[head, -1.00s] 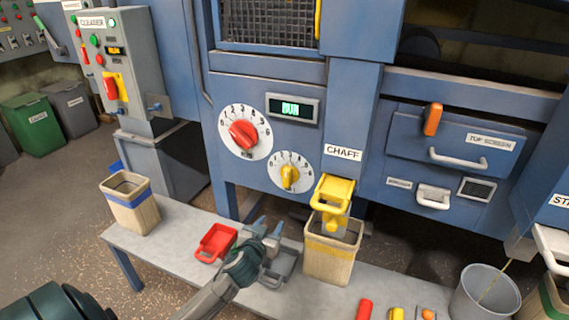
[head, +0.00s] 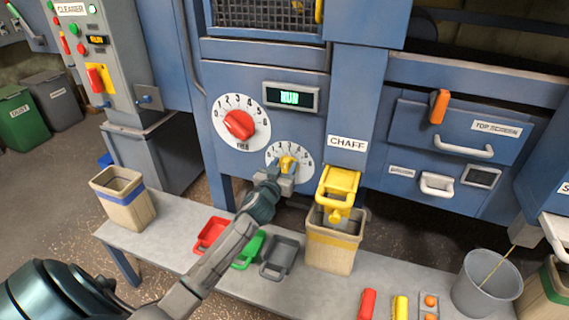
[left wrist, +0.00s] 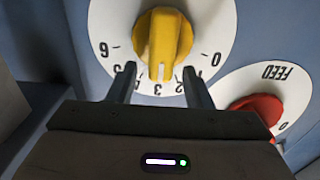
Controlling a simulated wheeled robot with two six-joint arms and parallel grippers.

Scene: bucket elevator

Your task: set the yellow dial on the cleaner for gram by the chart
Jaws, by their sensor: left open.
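The yellow dial (head: 287,164) sits on a white numbered plate (head: 273,153) on the blue cleaner front, below the red dial. My left gripper (head: 285,175) is at the dial and partly hides it in the head view. In the left wrist view, the picture is upside down and the yellow dial (left wrist: 164,40) shows between the open fingers of my left gripper (left wrist: 158,78). The fingertips lie either side of its lower edge; contact cannot be told. Its white mark points near the 3. No chart is visible. My right gripper is not in view.
The red FEED dial (head: 239,125) is close to the yellow one. The yellow CHAFF spout (head: 338,182) and a bin (head: 331,251) are just right. Red (head: 212,233), green (head: 249,249) and grey (head: 281,258) trays lie on the bench below. A display (head: 291,97) is above.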

